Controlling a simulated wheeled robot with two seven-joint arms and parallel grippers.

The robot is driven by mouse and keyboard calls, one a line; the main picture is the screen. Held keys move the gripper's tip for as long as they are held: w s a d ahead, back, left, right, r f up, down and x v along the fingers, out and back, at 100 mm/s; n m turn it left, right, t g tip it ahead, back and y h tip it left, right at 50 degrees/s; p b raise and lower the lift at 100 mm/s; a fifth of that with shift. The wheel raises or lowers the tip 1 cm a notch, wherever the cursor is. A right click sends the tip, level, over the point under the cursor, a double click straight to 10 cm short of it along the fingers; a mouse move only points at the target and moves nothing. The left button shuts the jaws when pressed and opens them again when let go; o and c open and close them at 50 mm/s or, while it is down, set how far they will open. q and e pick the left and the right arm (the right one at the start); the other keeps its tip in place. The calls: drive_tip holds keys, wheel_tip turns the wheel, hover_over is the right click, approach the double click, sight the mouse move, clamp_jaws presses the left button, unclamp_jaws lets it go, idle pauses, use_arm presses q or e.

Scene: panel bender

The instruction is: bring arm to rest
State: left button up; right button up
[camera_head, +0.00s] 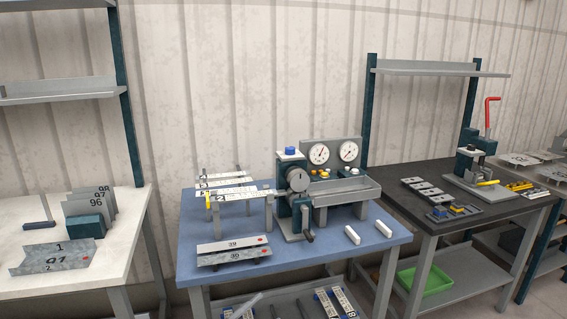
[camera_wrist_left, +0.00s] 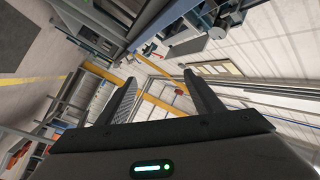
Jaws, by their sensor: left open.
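My left gripper (camera_wrist_left: 160,100) shows in the left wrist view with its two fingers apart and nothing between them. Behind the fingers are the hall's ceiling, walls and racks, seen at a steep tilt, with no work piece near. Neither of my arms shows in the head view, so where the left gripper is relative to the tables cannot be told from there. My right gripper is in neither view.
A blue table (camera_head: 340,247) holds a panel bender (camera_head: 294,200) with two dials. A white table (camera_head: 125,240) stands left, with numbered plates (camera_head: 85,205). A dark table (camera_head: 400,198) stands right, above a green tray (camera_head: 425,278). No arm is over the tables.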

use_arm(q)
drive_tip(key=s+a+f+n+g+y, duration=0.1)
drive_tip(key=s+a+f+n+y, duration=0.25)
drive_tip(key=s+f, duration=0.6)
drive_tip(key=s+a+f+n+g+y, duration=0.1)
drive_tip(key=s+a+f+n+y, duration=0.3)
drive_tip(key=f, duration=1.1)
drive_tip(key=s+a+f+n+g+y, duration=0.1)
drive_tip(key=s+a+f+n+y, duration=0.35)
drive_tip(key=f, duration=0.75)
drive_tip(key=s+a+f+n+g, duration=0.1)
drive_tip(key=s+f+g, duration=0.2)
drive_tip(key=s, duration=1.1)
drive_tip(key=s+a+f+n+g+y, duration=0.1)
drive_tip(key=s+a+f+g, duration=0.1)
drive_tip(key=s+f, duration=0.6)
drive_tip(key=s+a+f+n+g, duration=0.1)
drive_tip(key=s+f, duration=0.5)
drive_tip(key=s, duration=1.4)
drive_tip(key=a+g, duration=0.1)
drive_tip(key=g, duration=0.1)
drive_tip(key=shift+a+f+g, duration=0.2)
drive_tip(key=shift+g, duration=0.2)
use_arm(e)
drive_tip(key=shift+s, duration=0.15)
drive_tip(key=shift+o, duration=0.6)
